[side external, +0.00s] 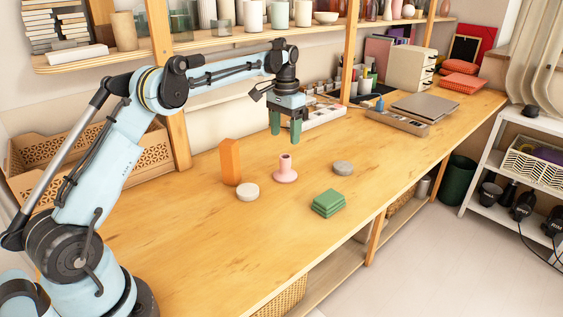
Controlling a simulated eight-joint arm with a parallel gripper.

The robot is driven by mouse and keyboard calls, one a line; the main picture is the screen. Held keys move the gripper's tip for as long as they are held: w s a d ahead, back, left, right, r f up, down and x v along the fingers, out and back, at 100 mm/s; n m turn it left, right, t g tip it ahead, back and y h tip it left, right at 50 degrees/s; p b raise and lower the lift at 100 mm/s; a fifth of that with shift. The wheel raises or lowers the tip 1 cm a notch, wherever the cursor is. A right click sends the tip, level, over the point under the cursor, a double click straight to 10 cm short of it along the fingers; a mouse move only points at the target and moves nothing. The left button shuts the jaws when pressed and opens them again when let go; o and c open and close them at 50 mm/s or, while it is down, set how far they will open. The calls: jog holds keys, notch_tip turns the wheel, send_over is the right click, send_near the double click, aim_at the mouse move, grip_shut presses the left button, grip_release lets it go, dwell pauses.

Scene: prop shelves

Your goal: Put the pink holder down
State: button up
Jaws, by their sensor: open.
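The pink holder (285,170) stands upright on the wooden table. It has a wide round base and a narrow neck. My gripper (286,129) is above the holder, with its two green fingers pointing down. The fingers are open and apart, with nothing between them. A clear gap shows between the fingertips and the top of the holder.
An orange block (230,162) stands left of the holder, with a white round disc (248,191) in front of it. A grey disc (343,167) and a stack of green squares (328,203) lie to the right. The front left of the table (190,250) is clear.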

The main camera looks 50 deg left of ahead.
aim_at(285, 164)
notch_tip(285, 164, down, 12)
jog(key=shift+w+a+r, duration=0.1)
jog(key=shift+w+r, duration=0.05)
jog(key=shift+r, duration=0.1)
grip_shut()
dwell(0.7)
jog(key=shift+r, duration=0.1)
